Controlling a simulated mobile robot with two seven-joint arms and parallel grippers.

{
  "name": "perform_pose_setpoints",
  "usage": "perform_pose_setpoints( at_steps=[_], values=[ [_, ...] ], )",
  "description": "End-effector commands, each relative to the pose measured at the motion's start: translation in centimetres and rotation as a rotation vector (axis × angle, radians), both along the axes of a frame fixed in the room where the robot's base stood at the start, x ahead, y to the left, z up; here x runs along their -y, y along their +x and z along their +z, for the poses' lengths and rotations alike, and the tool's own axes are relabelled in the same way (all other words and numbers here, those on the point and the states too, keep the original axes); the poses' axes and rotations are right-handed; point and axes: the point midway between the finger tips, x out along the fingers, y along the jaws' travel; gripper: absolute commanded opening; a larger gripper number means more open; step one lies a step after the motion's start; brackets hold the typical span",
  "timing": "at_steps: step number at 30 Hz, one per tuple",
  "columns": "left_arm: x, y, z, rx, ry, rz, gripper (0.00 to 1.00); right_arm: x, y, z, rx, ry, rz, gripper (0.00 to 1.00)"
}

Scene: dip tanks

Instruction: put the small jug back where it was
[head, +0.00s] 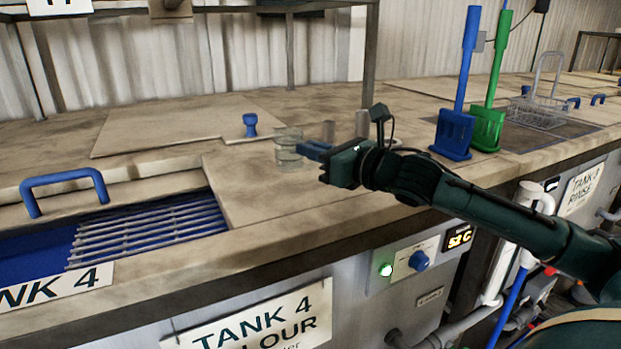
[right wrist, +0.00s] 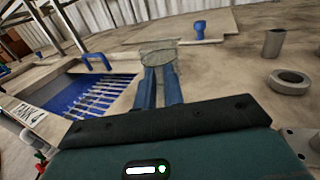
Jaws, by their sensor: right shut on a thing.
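The small jug (head: 288,147) is a clear, see-through vessel over the pale worktop beside tank 4. My right gripper (head: 306,151) comes in from the right, with its blue fingers shut on the jug's side. In the right wrist view the jug (right wrist: 158,50) is upright or nearly so at the tips of the blue fingers (right wrist: 159,76). I cannot tell whether its base touches the worktop. My left gripper is not in view.
Open tank 4 with a slatted rack (head: 150,228) lies to the left. A lid with a blue knob (head: 250,125) is behind the jug. A grey cup (right wrist: 273,42) and grey ring (right wrist: 290,82) stand near. Blue (head: 455,130) and green (head: 489,125) tools stand right.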

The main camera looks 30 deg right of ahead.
Motion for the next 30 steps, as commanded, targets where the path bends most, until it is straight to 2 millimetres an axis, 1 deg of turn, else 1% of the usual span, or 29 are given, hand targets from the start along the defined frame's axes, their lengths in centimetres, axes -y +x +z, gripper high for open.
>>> perform_pose_setpoints(
  at_steps=[3, 7, 10, 19, 20, 21, 27, 30],
  values=[
    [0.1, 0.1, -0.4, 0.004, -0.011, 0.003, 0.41, 0.0, 0.0, -1.9, -0.003, 0.003, 0.0, 0.0],
    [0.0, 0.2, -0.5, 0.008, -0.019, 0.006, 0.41, 0.0, 0.0, -3.7, -0.003, 0.004, 0.001, 0.0],
    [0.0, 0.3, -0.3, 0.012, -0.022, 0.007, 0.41, 0.0, 0.0, -4.1, 0.0, 0.001, 0.0, 0.0],
    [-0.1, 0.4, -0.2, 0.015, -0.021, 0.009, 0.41, 0.0, 0.0, -4.2, 0.0, 0.0, -0.001, 0.0],
    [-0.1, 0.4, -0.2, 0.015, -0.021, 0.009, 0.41, 0.0, 0.0, -4.3, 0.0, 0.0, -0.001, 0.11],
    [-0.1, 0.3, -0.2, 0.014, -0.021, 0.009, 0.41, 0.0, 0.0, -4.2, 0.0, 0.0, -0.001, 0.14],
    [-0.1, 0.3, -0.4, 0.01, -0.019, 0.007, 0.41, 0.0, 0.0, -4.2, 0.0, 0.0, -0.001, 0.3],
    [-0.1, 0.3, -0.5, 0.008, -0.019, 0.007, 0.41, 0.0, 0.0, -4.2, 0.0, 0.0, -0.001, 0.32]
  ],
)
